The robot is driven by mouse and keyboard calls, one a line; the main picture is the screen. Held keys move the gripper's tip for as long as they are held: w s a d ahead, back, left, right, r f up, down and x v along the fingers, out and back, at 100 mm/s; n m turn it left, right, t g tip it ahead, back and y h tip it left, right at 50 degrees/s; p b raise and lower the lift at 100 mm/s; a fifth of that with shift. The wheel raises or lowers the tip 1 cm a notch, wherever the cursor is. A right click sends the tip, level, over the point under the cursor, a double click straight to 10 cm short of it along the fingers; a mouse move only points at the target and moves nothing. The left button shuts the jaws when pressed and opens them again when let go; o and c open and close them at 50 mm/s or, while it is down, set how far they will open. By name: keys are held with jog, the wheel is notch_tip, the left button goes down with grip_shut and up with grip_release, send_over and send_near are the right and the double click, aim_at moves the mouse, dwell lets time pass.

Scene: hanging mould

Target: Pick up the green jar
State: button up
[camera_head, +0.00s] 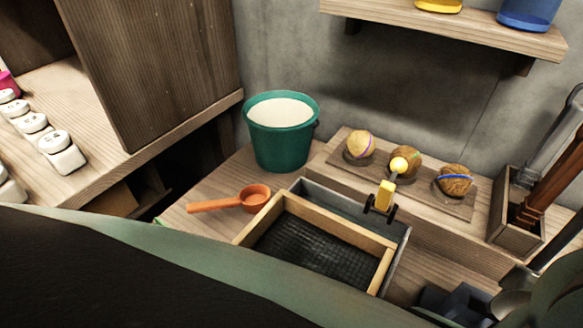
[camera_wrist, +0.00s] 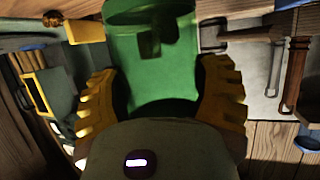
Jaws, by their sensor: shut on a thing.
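The green jar (camera_wrist: 150,60) fills the upper middle of the wrist view, between the two yellow ridged fingers of my gripper (camera_wrist: 158,100). My gripper is shut on it, with one finger on each side. The jar's lower part is dark and partly hidden behind the gripper's body. I cannot make out my gripper's fingers or the held jar in the head view.
In the head view, a green bucket (camera_head: 281,145) of white material stands on the bench. A wood-framed tray (camera_head: 315,215), an orange ladle (camera_head: 252,198), a yellow tool (camera_head: 384,195) and a board (camera_head: 455,208) with three round objects surround it. White jars (camera_head: 60,152) stand at left.

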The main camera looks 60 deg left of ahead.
jog(key=s+a+r+p, duration=0.1)
jog(key=s+a, duration=0.5)
jog(key=s, duration=0.5)
jog(key=s+d+r+p, duration=0.2)
jog(key=s+r+p, duration=0.4)
jog(key=r+p, duration=0.1)
jog(key=shift+d+r, duration=0.2)
jog(key=shift+r, duration=0.5)
notch_tip(320, 180, up, 7)
jog(key=p, duration=0.8)
notch_tip(320, 180, down, 7)
jog(key=b, duration=0.5)
